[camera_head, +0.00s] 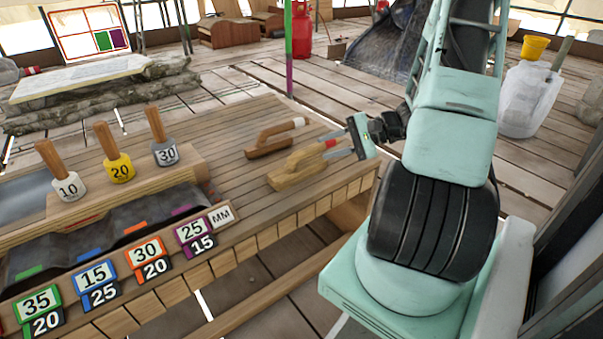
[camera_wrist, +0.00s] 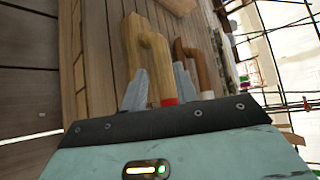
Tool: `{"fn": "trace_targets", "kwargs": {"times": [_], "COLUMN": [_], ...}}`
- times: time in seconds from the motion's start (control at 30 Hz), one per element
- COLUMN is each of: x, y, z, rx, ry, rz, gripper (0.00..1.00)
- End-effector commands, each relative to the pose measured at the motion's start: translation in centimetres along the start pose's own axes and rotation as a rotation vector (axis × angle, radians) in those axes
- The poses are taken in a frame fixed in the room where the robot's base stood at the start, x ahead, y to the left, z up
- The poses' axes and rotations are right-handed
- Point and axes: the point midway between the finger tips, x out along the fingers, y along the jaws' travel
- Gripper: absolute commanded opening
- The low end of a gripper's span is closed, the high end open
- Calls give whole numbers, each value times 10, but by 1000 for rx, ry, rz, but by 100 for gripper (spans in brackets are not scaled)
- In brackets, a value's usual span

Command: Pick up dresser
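Two wooden dresser-like tools with raised handles lie on the slatted bench. The nearer one is a light wooden dresser (camera_head: 287,180) with a red handle end; it also shows in the wrist view (camera_wrist: 132,45). The farther one is a dark brown dresser (camera_head: 264,152) with a white handle end, also in the wrist view (camera_wrist: 203,62). My gripper (camera_head: 329,146) is at the red end of the light dresser. In the wrist view my gripper's two grey fingers (camera_wrist: 160,75) are apart, one on each side of the light handle. I cannot tell whether they touch it.
The wooden bench (camera_head: 225,135) carries mallets marked 10 (camera_head: 68,187), 20 (camera_head: 120,168) and 30 (camera_head: 165,153) at the left. Numbered coloured tags line its front edge. A green and purple post (camera_head: 289,50) stands behind. The bench top around the dressers is clear.

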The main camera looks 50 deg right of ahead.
Motion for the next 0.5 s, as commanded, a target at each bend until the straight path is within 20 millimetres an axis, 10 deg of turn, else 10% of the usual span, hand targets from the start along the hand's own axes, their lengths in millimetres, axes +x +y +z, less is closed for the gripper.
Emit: {"fn": "trace_targets", "kwargs": {"times": [0.5], "x": [54], "y": [1], "z": [0], "rx": [-1], "ry": [-1], "rz": [0], "gripper": [30]}}
